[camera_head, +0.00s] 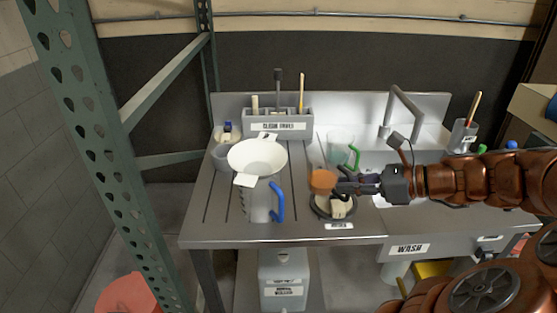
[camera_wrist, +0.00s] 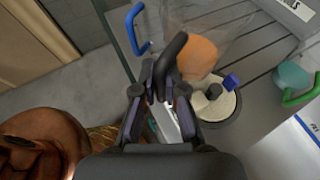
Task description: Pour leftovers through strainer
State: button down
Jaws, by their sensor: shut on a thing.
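My gripper (camera_head: 348,185) is shut on the dark handle (camera_wrist: 172,55) of a clear cup holding orange leftovers (camera_head: 322,180). The orange contents also show in the wrist view (camera_wrist: 197,57); the cup walls are faint. The cup is above the front of the counter, right of the strainer and apart from it. The white strainer (camera_head: 258,156) sits over a clear pitcher with a blue handle (camera_head: 278,202). That blue handle also shows in the wrist view (camera_wrist: 136,30).
A dark round dish with pale items (camera_head: 335,207) lies just below the held cup. A green-handled clear pitcher (camera_head: 342,150) stands behind it. A grey caddy (camera_head: 280,125), faucet (camera_head: 402,110) and brush holder (camera_head: 464,134) are at the back. A green metal post (camera_head: 95,130) rises left of the counter.

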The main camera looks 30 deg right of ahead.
aim_at(260, 158)
jog(key=k, duration=1.25)
